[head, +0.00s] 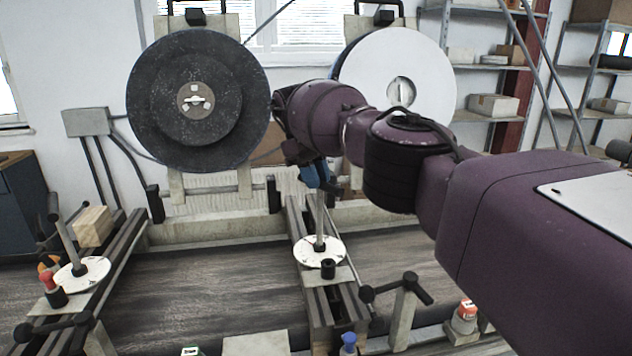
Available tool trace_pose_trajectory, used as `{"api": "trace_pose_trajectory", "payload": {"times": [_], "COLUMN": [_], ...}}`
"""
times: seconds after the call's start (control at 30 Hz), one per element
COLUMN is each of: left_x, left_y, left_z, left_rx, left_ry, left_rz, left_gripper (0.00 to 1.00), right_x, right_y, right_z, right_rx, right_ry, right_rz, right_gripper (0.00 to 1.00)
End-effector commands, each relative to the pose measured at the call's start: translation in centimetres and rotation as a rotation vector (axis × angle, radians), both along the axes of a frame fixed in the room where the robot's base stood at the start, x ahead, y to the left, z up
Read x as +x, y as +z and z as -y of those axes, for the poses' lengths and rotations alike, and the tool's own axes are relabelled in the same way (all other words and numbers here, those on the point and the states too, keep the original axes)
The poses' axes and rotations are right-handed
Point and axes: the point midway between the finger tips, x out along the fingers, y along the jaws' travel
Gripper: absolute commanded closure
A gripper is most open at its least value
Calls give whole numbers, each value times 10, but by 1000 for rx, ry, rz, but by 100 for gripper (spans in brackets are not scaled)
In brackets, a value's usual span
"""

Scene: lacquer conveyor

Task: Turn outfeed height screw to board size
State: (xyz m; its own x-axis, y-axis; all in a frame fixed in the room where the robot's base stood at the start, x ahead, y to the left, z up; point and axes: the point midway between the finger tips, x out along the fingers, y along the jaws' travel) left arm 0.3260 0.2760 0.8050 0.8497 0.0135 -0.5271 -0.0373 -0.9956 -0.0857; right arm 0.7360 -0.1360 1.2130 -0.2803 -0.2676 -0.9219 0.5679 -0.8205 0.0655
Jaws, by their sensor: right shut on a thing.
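A height screw (320,226) with an upright grey shaft and a white marked dial (304,254) stands on the middle rail. My right gripper (319,187) comes down from above and is shut on the top of this screw, which its blue and dark fingers hide. A second height screw (66,245) with a similar white dial (92,277) stands on the left rail, with no gripper near it. I cannot read the dial marks or tell from labels which screw is the outfeed one. My left gripper is out of view.
A large dark disc (150,120) and a white disc (432,75) stand behind the rails. A wooden block (93,226) lies on the left rail. Black-knobbed clamp handles (403,315) and small bottles (465,317) stand in front. My right arm covers the right side.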

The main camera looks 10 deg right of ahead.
Motion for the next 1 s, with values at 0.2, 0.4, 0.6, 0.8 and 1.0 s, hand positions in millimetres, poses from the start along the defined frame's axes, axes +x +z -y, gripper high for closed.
{"api": "trace_pose_trajectory", "payload": {"times": [0.2, 0.4, 0.6, 0.8, 1.0], "left_x": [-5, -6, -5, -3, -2], "left_y": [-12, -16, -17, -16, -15], "left_z": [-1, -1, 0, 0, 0], "left_rx": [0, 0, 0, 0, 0], "left_ry": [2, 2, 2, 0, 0], "left_rz": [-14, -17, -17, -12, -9], "left_gripper": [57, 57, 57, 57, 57], "right_x": [1, 1, 1, 1, 1], "right_y": [1, 1, 2, 3, 3], "right_z": [1, 0, 1, 1, 1], "right_rx": [0, 1, 0, 0, -1], "right_ry": [-63, -92, -103, -104, -103], "right_rz": [4, 3, 5, 5, 4], "right_gripper": [100, 100, 100, 100, 69]}}
